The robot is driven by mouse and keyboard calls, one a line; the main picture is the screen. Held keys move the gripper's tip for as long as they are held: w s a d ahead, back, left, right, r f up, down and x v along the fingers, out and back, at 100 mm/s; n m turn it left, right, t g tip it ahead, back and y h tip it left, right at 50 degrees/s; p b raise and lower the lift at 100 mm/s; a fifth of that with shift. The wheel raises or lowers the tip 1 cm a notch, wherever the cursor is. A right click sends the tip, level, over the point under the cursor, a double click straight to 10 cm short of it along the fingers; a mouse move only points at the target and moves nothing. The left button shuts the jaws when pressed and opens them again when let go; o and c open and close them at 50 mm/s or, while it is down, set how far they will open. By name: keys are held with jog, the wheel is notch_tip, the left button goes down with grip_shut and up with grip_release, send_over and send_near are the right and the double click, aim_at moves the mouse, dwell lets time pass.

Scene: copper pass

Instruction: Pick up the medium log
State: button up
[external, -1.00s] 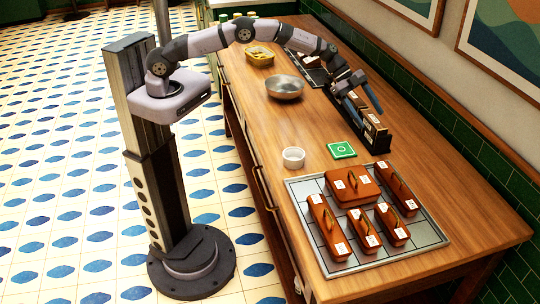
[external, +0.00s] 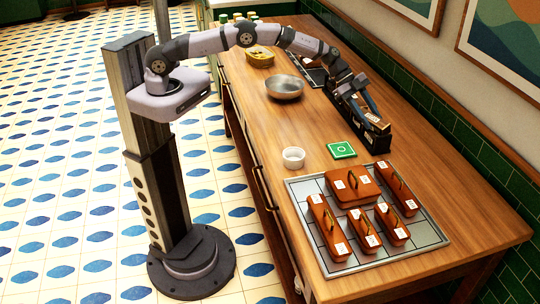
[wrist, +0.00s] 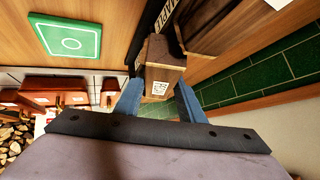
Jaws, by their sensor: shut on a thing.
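A wooden log (wrist: 158,75) with a white label shows in the wrist view between the blue fingers of my gripper (wrist: 157,98). My gripper is shut on it. In the external view my gripper (external: 362,106) reaches down at the black rack (external: 381,143) near the wall side of the counter, and the log's labelled end (external: 373,118) shows beside the fingers. A darker brown log (wrist: 212,28) lies beside the held one in the wrist view. The fingers hide much of the rack's contents, and I cannot read the label or compare log sizes.
A green square with a white ring (external: 342,150) lies in front of the rack. A white ramekin (external: 294,157), a metal bowl (external: 284,87) and a yellow container (external: 260,57) stand on the counter. A grey tiled tray (external: 425,238) holds several brown lidded boxes. The green-tiled wall (external: 455,135) is close behind the rack.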

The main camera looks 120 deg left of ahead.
aim_at(378, 119)
dwell(0.4)
notch_tip(378, 119, up, 3)
jog(key=b, duration=0.3)
jog(key=shift+r, duration=0.15)
jog(key=shift+s+d+b, duration=1)
jog(key=shift+d+b, duration=0.05)
jog(key=shift+b, duration=0.1)
jog(key=s+d+b, duration=0.8)
jog(key=s+d, duration=0.2)
jog(key=shift+s+d, duration=0.3)
jog(key=shift+s, duration=0.05)
